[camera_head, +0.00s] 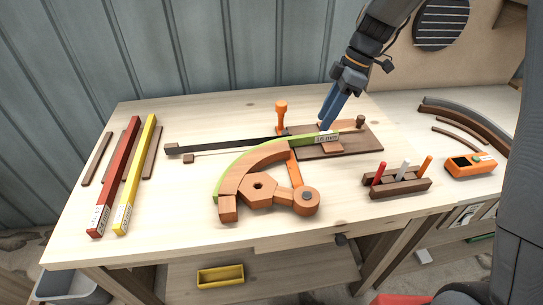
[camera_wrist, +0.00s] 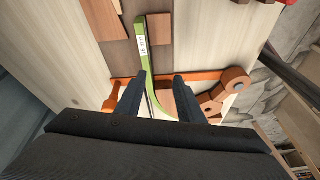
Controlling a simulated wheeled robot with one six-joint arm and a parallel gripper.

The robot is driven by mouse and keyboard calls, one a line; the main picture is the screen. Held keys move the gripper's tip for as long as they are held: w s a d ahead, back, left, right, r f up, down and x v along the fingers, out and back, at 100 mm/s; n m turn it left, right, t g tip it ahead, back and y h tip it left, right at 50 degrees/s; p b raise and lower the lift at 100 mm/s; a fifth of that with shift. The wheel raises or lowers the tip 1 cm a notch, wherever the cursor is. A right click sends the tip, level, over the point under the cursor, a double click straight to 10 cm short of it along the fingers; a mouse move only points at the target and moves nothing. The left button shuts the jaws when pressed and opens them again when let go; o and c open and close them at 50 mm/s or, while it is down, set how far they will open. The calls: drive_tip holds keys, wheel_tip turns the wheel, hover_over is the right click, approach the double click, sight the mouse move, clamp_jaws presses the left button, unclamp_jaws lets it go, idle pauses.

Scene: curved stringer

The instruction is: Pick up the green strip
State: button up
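The green strip (camera_head: 238,157) is bent along the outer edge of a curved brown form (camera_head: 252,166), with its labelled straight end lying to the right over a dark board. In the wrist view the strip (camera_wrist: 147,66) runs between the fingers, closer to the left one, and bends away below; part is hidden by my gripper. My gripper (camera_head: 325,124) points down near the strip's labelled end. In the wrist view my gripper (camera_wrist: 160,76) has its fingers apart, and it looks open. I cannot tell whether a finger touches the strip.
An orange upright clamp (camera_head: 282,115) and a dark bar (camera_head: 230,147) stand close behind the form. A holder with markers (camera_head: 398,184) and an orange device (camera_head: 470,165) lie right. Red (camera_head: 113,180) and yellow (camera_head: 135,175) strips lie left. The front table edge is clear.

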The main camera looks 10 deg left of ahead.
sight(305, 136)
drive_tip(key=shift+w+a+f+n+y, duration=0.1)
drive_tip(key=shift+w+a+n+y, duration=0.2)
drive_tip(key=shift+w+a+n, duration=0.6)
drive_tip(key=shift+w+a+f+n, duration=0.1)
drive_tip(key=shift+f+n, duration=0.05)
drive_tip(key=shift+n, duration=0.15)
drive_tip(key=p+x, duration=0.1)
drive_tip(key=x, duration=0.1)
drive_tip(key=p+x, duration=0.1)
drive_tip(key=x, duration=0.1)
drive_tip(key=p+x, duration=0.1)
drive_tip(key=x, duration=0.1)
drive_tip(key=shift+w+a+f, duration=0.1)
drive_tip(key=shift+a+f, duration=0.1)
drive_tip(key=shift+f, duration=0.5)
drive_tip(key=shift+f+b, duration=0.2)
drive_tip(key=shift+b, duration=0.15)
clamp_jaws()
